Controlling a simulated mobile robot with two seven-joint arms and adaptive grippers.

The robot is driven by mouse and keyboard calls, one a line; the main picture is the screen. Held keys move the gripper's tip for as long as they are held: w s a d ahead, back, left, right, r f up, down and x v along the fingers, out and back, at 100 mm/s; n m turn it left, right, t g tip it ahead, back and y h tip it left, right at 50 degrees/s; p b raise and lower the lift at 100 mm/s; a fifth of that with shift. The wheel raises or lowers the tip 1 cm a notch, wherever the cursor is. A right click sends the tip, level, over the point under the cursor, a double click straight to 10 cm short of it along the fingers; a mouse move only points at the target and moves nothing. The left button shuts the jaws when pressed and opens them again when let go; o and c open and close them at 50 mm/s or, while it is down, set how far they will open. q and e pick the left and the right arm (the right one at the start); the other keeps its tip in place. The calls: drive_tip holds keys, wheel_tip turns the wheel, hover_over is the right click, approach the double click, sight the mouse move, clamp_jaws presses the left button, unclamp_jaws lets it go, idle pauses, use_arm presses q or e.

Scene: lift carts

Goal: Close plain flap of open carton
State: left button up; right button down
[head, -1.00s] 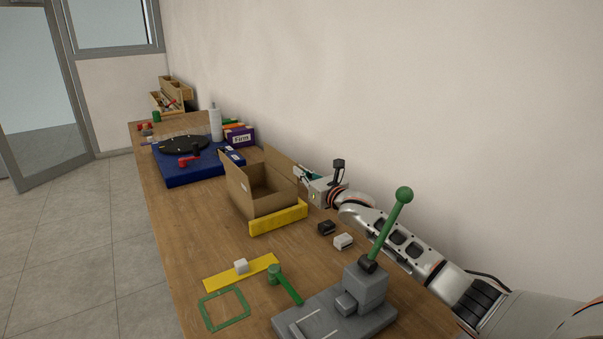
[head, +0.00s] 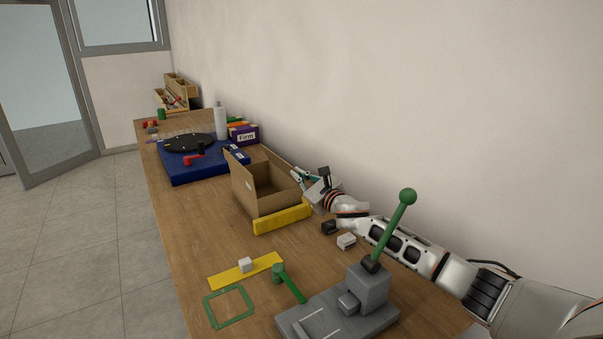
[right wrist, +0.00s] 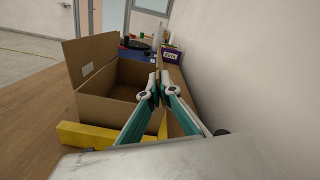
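The open carton (head: 262,207) stands on the wooden table, its inside visible. A flap with a white label (right wrist: 85,68) stands upright on its left side in the right wrist view. The plain flap (head: 281,165) stands up along the wall side; in the right wrist view it shows partly (right wrist: 174,78) behind the fingers. My left gripper is not in view.
A yellow bar (head: 282,216) lies against the carton's near side. Black (head: 329,227) and white (head: 346,241) blocks lie near my right arm. A grey lever press (head: 366,290) with a green knob stands in front. A blue board (head: 190,171) is beyond the carton. The wall is close on the right.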

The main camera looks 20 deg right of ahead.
drive_tip(key=shift+a+r+n, duration=0.1)
drive_tip(key=shift+a+n, duration=0.05)
drive_tip(key=shift+n, duration=0.85)
drive_tip(key=shift+p, duration=0.3)
drive_tip(key=c, duration=2.3)
unclamp_jaws()
drive_tip(key=shift+s+a+f, duration=0.1)
drive_tip(key=shift+a+f, duration=0.05)
drive_tip(key=shift+f, duration=0.05)
drive_tip(key=shift+s+d, duration=0.2)
drive_tip(key=shift+s, duration=1)
drive_tip(key=shift+s+d, duration=0.15)
drive_tip(key=shift+s, duration=1.1)
drive_tip(key=shift+s+d, duration=0.2)
drive_tip(key=shift+s, duration=1)
